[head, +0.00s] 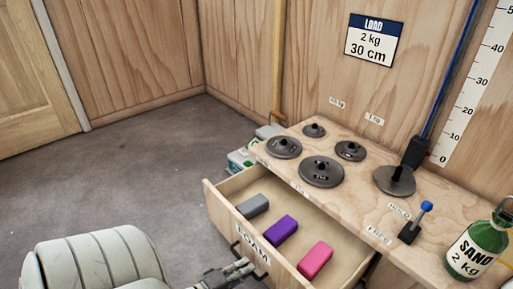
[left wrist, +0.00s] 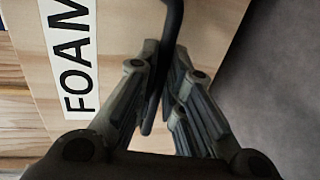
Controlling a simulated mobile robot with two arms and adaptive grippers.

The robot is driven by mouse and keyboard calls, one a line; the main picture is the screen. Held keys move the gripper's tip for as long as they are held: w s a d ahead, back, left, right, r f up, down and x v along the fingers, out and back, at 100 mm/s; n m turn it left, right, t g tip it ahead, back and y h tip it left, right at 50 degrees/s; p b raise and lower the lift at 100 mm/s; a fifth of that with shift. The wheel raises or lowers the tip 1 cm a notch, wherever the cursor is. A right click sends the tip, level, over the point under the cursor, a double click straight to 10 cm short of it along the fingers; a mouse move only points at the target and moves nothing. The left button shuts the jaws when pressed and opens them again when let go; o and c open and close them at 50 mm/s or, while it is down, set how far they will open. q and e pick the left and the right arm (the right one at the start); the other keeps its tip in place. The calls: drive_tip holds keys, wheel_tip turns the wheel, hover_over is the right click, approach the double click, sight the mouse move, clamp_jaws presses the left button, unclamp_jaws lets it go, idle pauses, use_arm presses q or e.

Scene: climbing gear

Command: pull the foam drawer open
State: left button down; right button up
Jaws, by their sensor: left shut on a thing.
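The foam drawer (head: 222,214) stands pulled out from the wooden bench, its front marked FOAM. Inside it lie a grey block (head: 253,206), a purple block (head: 281,230) and a pink block (head: 315,260). My left gripper (head: 243,267) is at the drawer front. In the left wrist view, its fingers (left wrist: 162,95) are shut on the dark drawer handle (left wrist: 173,18), beside the FOAM label (left wrist: 76,55). The fingers hide part of the handle. My right gripper is not in view.
The bench top (head: 345,198) holds several dark weight discs, a small blue-knobbed lever (head: 412,225) and a green sand bottle (head: 478,248). A green and white box (head: 239,160) stands behind the drawer. The grey floor (head: 130,185) to the left is clear.

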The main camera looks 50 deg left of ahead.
use_arm(q)
drive_tip(key=shift+f+v, duration=0.2)
drive_tip(key=shift+v, duration=0.8)
drive_tip(key=c, duration=1.5)
unclamp_jaws()
drive_tip(key=shift+s, duration=0.1)
drive_tip(key=v, duration=1.1)
drive_tip(key=shift+s+a, duration=0.15)
drive_tip(key=shift+s, duration=0.25)
